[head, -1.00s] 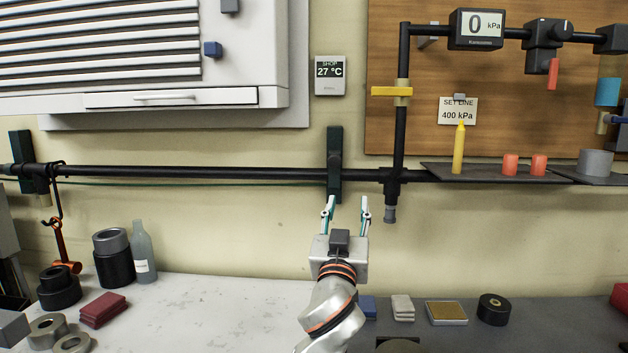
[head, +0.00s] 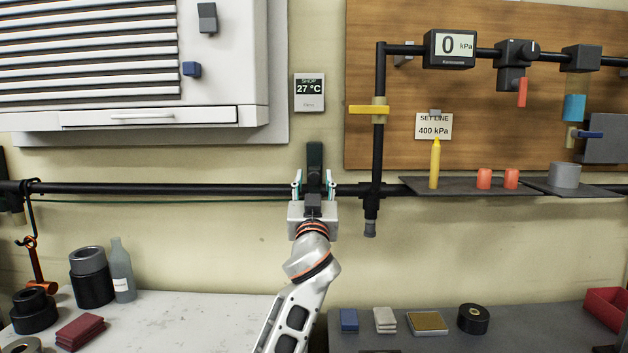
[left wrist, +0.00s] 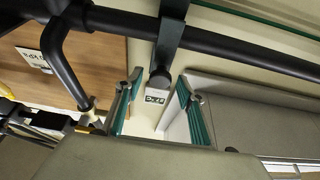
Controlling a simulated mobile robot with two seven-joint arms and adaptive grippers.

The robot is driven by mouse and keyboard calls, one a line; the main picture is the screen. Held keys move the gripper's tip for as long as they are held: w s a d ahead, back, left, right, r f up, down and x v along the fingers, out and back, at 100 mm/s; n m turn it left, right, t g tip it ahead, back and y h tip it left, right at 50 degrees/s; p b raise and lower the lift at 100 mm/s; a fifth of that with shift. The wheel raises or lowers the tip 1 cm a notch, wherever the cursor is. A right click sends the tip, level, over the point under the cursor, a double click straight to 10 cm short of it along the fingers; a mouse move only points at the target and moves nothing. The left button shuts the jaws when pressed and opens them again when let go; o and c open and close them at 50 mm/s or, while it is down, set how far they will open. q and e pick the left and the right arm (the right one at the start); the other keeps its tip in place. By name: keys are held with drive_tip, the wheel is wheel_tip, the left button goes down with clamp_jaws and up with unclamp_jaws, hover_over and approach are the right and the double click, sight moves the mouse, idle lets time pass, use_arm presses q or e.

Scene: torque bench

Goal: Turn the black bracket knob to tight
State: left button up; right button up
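The black pipe (head: 240,189) runs along the wall and passes through a dark upright bracket (head: 315,158). In the left wrist view a dark rounded knob (left wrist: 160,79) shows at the end of the bracket (left wrist: 168,42). My left gripper (head: 314,180) is open in front of the bracket, with one finger on each side of it. In the left wrist view the gripper (left wrist: 160,98) shows its two teal-padded fingers apart, the knob in line with the gap; I cannot tell whether they touch it. The knob's marking is not readable. My right gripper is not in view.
A downward pipe stub (head: 370,226) and a riser with a yellow handle (head: 374,109) stand just right of the bracket. A shelf (head: 460,186) holds a yellow bottle and red pieces. An orange tool (head: 36,262) hangs at left. The wall below the pipe is clear.

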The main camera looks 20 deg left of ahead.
use_arm(q)
drive_tip(key=shift+c, duration=0.4)
drive_tip(key=c, duration=1)
drive_tip(key=shift+m, duration=0.3)
